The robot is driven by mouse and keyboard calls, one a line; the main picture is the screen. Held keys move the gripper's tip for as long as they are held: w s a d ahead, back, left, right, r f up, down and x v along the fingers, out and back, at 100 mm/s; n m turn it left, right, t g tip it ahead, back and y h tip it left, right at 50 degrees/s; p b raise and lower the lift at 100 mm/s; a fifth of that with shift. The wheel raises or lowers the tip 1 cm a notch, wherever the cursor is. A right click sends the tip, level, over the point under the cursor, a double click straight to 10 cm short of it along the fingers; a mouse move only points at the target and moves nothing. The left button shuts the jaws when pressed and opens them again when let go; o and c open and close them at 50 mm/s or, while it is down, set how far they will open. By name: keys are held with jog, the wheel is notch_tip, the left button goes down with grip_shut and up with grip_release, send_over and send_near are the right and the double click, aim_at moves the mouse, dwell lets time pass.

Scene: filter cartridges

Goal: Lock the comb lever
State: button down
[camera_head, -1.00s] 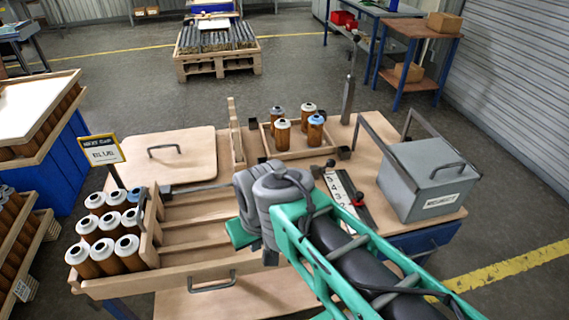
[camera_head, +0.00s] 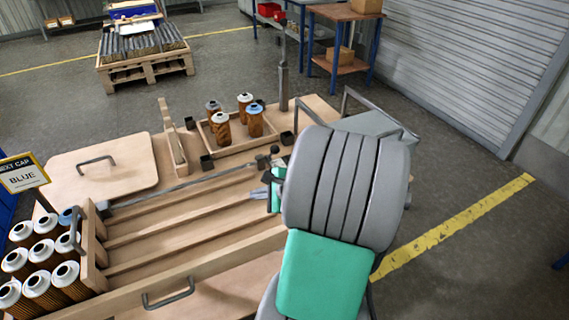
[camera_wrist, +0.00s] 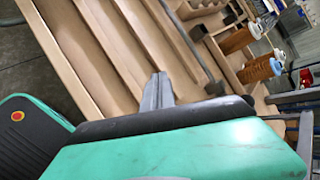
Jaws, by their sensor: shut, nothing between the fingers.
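The wooden tray (camera_head: 190,264) with long lanes lies in front of me. A grey rod (camera_head: 200,182) runs along its far side. At the rod's right end is a short lever with dark knobs (camera_head: 262,161), which I take to be the comb lever; whether it is locked I cannot tell. My gripper (camera_head: 256,192) is shut and empty, just nearer to me than this lever and apart from it. In the wrist view my gripper's fingers (camera_wrist: 158,88) are over the tray lanes, with the rod (camera_wrist: 188,48) beyond. My arm hides the tray's right end.
Several cartridges in a small wooden box (camera_head: 238,146) stand behind the lever. A thin upright post (camera_head: 283,85) and a grey bin (camera_head: 370,124) are behind and right. A wooden lid (camera_head: 102,170) lies flat.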

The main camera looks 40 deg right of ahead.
jog(key=s+d+m+t+h, duration=0.2)
jog(key=s+d+m, duration=0.1)
jog(key=d+m, duration=0.3)
jog(key=s+d+m+t+h, duration=0.2)
jog(key=s+d+m, duration=0.1)
jog(key=d+m, duration=0.4)
jog(key=shift+s+d+r+t+h+b, duration=0.3)
jog(key=shift+d+r+b, duration=0.15)
jog(key=shift+d, duration=0.15)
jog(key=w+r+x, duration=0.1)
jog(key=r+x, duration=0.1)
jog(key=x, duration=1.1)
jog(key=shift+a+r, duration=0.15)
jog(key=shift+r, duration=0.2)
jog(key=shift+s, duration=0.1)
